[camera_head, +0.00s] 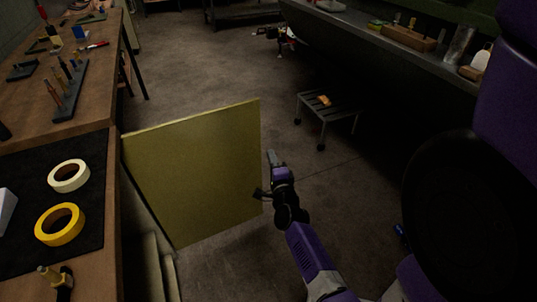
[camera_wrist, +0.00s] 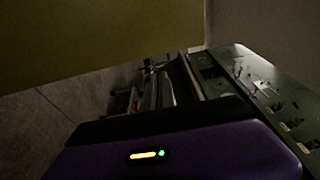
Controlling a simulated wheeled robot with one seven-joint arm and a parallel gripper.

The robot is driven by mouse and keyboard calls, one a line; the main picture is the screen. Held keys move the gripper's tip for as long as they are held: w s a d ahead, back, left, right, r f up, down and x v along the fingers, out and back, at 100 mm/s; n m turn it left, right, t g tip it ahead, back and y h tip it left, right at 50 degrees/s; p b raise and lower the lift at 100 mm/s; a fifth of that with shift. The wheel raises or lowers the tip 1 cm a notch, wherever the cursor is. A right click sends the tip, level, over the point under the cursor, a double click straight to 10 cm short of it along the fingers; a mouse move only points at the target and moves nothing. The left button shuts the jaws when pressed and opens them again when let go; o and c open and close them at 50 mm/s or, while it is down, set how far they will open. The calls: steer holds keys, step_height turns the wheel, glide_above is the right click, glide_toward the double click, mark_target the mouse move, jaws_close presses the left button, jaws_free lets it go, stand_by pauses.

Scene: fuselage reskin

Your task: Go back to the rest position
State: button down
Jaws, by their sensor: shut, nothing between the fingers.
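My gripper (camera_head: 266,176) shows in the head view at the end of my purple and black arm, over the open floor. It is just right of a large yellow-green panel (camera_head: 195,170), which stands upright beside the workbench. The gripper is shut with nothing in it. Whether it touches the panel's right edge I cannot tell. In the wrist view the panel (camera_wrist: 90,40) fills the upper left, and my purple wrist housing covers the bottom.
A wooden workbench (camera_head: 100,85) at left carries a black mat (camera_head: 95,215) with two tape rolls (camera_head: 61,224) and several tools. A small step stool (camera_head: 328,106) stands on the floor. A long grey counter (camera_head: 350,30) runs along the upper right.

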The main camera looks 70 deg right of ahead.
steer(key=s+v, duration=0.1)
steer(key=v, duration=0.6)
steer(key=shift+d, duration=0.35)
steer(key=shift+s, duration=0.15)
steer(key=a+r+n+t+y+p, duration=0.1)
steer(key=a+r+n+t+y, duration=0.1)
steer(key=a+r+n, duration=0.35)
steer(key=a+r+n+t+y+p, duration=0.1)
steer(key=a+r+n+t+y, duration=0.15)
steer(key=a+n, duration=0.6)
steer(key=a+r+n+t+y+p, duration=0.15)
steer(key=a+r+n, duration=0.3)
steer(key=a, duration=0.45)
steer(key=s+a+r+n+y+p, duration=0.1)
steer(key=s+a+r+n+y, duration=0.1)
steer(key=s+a+n+y, duration=0.1)
steer(key=s+a+r+n+y+p, duration=0.2)
steer(key=s+a+r+n+y, duration=0.1)
steer(key=a, duration=0.5)
steer(key=s+a+r+n+y+p, duration=0.1)
steer(key=s+a+r+n+y, duration=0.1)
steer(key=a+n, duration=0.3)
steer(key=shift+s+a+r+n+y, duration=0.35)
steer(key=shift+s+a+r+y, duration=0.15)
steer(key=shift+y, duration=0.4)
